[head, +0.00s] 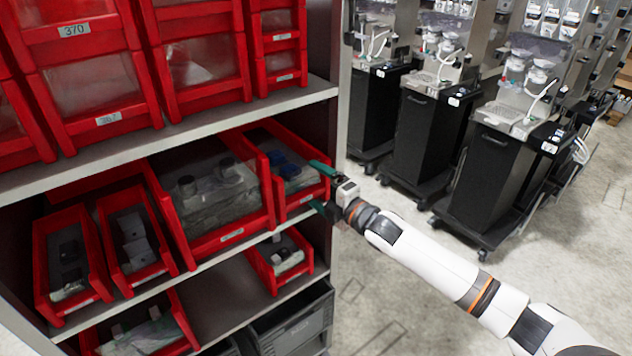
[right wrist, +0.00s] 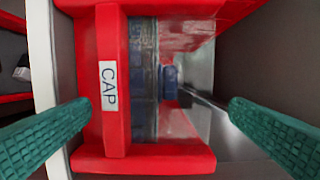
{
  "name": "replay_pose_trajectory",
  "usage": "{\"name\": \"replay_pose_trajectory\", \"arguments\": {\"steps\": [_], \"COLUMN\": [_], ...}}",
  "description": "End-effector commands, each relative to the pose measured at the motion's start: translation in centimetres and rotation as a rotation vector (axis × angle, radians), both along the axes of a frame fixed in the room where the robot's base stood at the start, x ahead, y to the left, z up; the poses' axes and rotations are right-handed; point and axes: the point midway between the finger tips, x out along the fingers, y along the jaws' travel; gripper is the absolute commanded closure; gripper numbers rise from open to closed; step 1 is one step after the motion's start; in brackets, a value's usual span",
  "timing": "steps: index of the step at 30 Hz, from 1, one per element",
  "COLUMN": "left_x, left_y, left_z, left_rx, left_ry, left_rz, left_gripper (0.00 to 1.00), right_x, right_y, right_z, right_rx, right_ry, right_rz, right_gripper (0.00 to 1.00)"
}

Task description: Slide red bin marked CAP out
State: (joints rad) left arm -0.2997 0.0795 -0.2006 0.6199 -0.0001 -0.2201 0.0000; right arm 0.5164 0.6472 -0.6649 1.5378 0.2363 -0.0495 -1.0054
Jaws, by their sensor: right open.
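The red bin marked CAP (head: 303,199) sits at the right end of the middle shelf in the head view, with blue items inside. In the right wrist view, the CAP bin (right wrist: 112,135) faces the camera, its white CAP label turned sideways on the front. My right gripper (head: 322,188) is open at the bin's front right, with its green fingers apart. In the right wrist view the fingers of the right gripper (right wrist: 160,110) appear on either side of the bin's front, with nothing held between them. My left gripper is out of view.
A larger red bin (head: 232,238) stands just left of the CAP bin. A small red bin (head: 270,284) is on the shelf below. The grey shelf board (head: 215,122) runs above. Dark wheeled machines (head: 495,190) stand on the open floor to the right.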

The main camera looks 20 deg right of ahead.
Motion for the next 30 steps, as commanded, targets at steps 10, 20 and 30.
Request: {"name": "replay_pose_trajectory", "arguments": {"steps": [10, 20, 30], "left_x": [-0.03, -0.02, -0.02], "left_y": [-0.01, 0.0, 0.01], "left_z": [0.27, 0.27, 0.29], "left_rx": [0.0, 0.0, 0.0], "left_ry": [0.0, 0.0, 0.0], "left_rz": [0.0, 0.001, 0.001], "left_gripper": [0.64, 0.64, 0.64], "right_x": [1.04, 1.0, 0.98], "right_y": [0.57, 0.55, 0.52], "right_z": [-0.04, -0.03, -0.06], "right_rx": [-0.002, -0.001, -0.002], "right_ry": [0.0, 0.0, 0.001], "right_rz": [0.0, 0.0, 0.0], "right_gripper": [0.0, 0.33, 0.67]}}
